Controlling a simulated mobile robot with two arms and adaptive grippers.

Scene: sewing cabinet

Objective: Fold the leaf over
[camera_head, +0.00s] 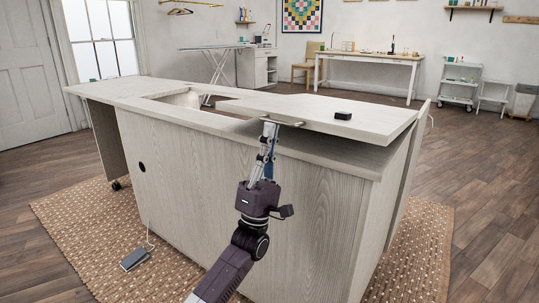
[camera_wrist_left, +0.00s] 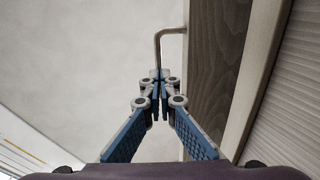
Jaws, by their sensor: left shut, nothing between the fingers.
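The leaf (camera_head: 345,113) is a pale wood-grain slab on the right part of the sewing cabinet (camera_head: 230,190). It lies nearly flat, with a dark gap between its right part and the cabinet body below. A metal bar handle (camera_head: 288,123) sits at its near edge; a bent metal bar also shows in the left wrist view (camera_wrist_left: 170,31). My left gripper (camera_head: 269,128) is at this edge, by the handle's left end. Its blue fingers (camera_wrist_left: 158,80) are shut and empty, close to the bar; whether they touch it I cannot tell. My right gripper is not in view.
A small black object (camera_head: 343,116) lies on the leaf. An opening (camera_head: 190,99) is in the cabinet top to the left. A woven rug (camera_head: 95,225) lies under the cabinet, with a dark pedal-like box (camera_head: 134,259) on it. Floor to the right is clear.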

